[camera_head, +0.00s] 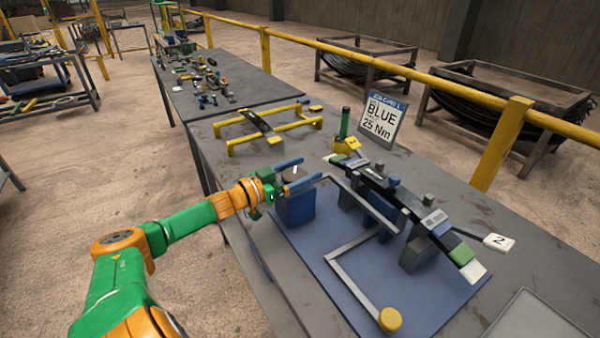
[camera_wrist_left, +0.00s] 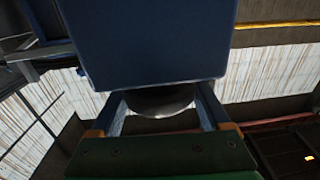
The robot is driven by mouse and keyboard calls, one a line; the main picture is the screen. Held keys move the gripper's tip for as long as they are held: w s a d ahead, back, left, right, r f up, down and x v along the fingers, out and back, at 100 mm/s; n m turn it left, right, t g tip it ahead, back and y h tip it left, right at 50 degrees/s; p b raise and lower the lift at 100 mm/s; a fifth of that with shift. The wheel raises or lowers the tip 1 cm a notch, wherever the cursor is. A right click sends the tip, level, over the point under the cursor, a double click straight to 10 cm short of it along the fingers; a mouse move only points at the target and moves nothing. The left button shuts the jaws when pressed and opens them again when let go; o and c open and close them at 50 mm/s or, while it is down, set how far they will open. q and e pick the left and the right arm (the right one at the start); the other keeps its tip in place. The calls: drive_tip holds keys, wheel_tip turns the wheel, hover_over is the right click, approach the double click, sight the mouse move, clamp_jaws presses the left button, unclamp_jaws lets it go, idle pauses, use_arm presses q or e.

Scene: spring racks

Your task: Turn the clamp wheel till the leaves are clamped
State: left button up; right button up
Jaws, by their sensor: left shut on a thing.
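My left gripper (camera_head: 300,174) reaches in from the left, above a blue block (camera_head: 297,208) on the blue base plate. Its two blue fingers (camera_wrist_left: 163,112) stand either side of a grey rounded thing (camera_wrist_left: 162,101), which looks like the clamp wheel's rim, and are shut on it. The wheel is mostly hidden in the head view. In the wrist view the blue block (camera_wrist_left: 150,40) fills the upper middle. The dark stack of leaves (camera_head: 400,202) slopes down to the right across grey supports. Whether the leaves are pressed tight cannot be told. My right gripper is out of view.
A bent grey bar with a yellow knob (camera_head: 390,319) lies in front of the leaves. A green-handled tool (camera_head: 345,122) stands by a sign reading BLUE 25 Nm (camera_head: 382,118). A yellow rack (camera_head: 268,135) is behind. A tray (camera_head: 535,318) lies front right.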

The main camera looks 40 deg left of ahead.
sight(283, 180)
use_arm(q)
drive_tip(key=shift+f, duration=0.15)
drive_tip(key=o, duration=1)
drive_tip(key=shift+o, duration=1)
drive_tip(key=shift+w+d, duration=0.1)
drive_tip(key=shift+w, duration=0.05)
drive_tip(key=shift+w+f, duration=0.15)
drive_tip(key=shift+w, duration=0.15)
drive_tip(key=p+v, duration=0.2)
drive_tip(key=v, duration=0.3)
drive_tip(key=shift+s+p, duration=0.35)
drive_tip(key=shift+s, duration=0.75)
